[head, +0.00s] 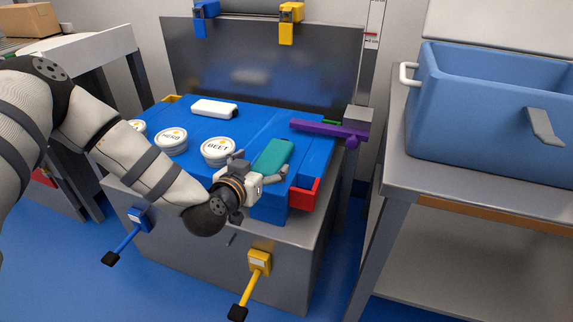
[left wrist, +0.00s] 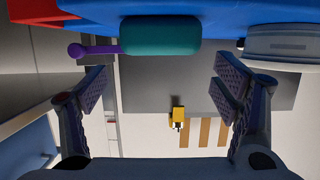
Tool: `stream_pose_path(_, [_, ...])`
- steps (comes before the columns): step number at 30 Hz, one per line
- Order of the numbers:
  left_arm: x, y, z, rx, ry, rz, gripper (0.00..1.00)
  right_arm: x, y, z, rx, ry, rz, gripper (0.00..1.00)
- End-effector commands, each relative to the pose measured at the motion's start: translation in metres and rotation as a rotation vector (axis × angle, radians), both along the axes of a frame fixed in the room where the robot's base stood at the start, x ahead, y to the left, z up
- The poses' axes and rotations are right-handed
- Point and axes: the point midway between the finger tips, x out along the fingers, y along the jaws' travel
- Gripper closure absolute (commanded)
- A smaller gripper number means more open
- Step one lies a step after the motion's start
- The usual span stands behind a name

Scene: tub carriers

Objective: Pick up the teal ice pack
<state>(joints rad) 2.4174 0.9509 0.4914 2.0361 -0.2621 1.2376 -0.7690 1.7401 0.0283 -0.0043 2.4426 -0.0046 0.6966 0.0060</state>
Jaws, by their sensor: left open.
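The teal ice pack (head: 273,155) lies flat on the blue surface (head: 255,128) near its right front corner. My left gripper (head: 261,166) is open and empty at the near end of the pack. In the left wrist view the teal ice pack (left wrist: 160,35) sits at the top, sideways between the two spread fingers but beyond their tips. The open fingers of the left gripper (left wrist: 160,82) do not appear to touch it. My right gripper is not in view.
Round white tubs marked BEET (head: 218,149) and HERB (head: 171,140) and a white block (head: 214,108) stand left of the pack. A purple bar (head: 328,131) and red piece (head: 303,193) lie close on the right. A blue tub (head: 490,112) stands on the right-hand bench.

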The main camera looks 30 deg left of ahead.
Motion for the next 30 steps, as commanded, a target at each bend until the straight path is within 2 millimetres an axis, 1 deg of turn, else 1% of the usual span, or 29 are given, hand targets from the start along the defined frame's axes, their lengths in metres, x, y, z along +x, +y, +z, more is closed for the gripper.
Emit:
stream_pose_path(1, [0.006,0.001,-0.005,0.000,0.002,0.000,0.18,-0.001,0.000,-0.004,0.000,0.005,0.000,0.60])
stream_pose_path(5, [0.022,0.006,-0.011,0.000,0.002,0.000,0.18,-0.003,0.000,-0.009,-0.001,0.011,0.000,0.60])
stream_pose_path(9, [0.047,0.014,-0.022,0.000,0.004,-0.001,0.18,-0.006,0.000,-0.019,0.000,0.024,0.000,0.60])
stream_pose_path(12, [0.058,0.016,-0.024,-0.001,0.004,-0.002,0.18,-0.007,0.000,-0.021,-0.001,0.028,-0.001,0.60])
stream_pose_path(19, [0.061,0.016,-0.021,-0.002,0.004,-0.004,0.18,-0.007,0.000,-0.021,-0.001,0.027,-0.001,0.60])
stream_pose_path(20, [0.061,0.016,-0.021,-0.002,0.004,-0.004,0.25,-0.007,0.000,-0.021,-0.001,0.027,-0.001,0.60])
stream_pose_path(21, [0.061,0.016,-0.021,-0.002,0.003,-0.004,0.34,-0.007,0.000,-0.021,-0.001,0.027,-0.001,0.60])
stream_pose_path(23, [0.061,0.016,-0.021,-0.002,0.004,-0.004,0.48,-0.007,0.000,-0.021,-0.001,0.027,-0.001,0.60])
stream_pose_path(24, [0.061,0.016,-0.021,-0.002,0.004,-0.004,0.57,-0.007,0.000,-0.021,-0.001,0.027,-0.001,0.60])
stream_pose_path(26, [0.061,0.016,-0.022,-0.002,0.004,-0.004,0.70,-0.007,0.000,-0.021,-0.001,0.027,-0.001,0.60])
stream_pose_path(27, [0.061,0.016,-0.022,-0.002,0.004,-0.004,0.80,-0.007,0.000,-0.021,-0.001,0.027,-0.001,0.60])
stream_pose_path(30, [0.061,0.016,-0.021,-0.002,0.002,-0.004,0.80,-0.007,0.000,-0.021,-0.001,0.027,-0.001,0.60])
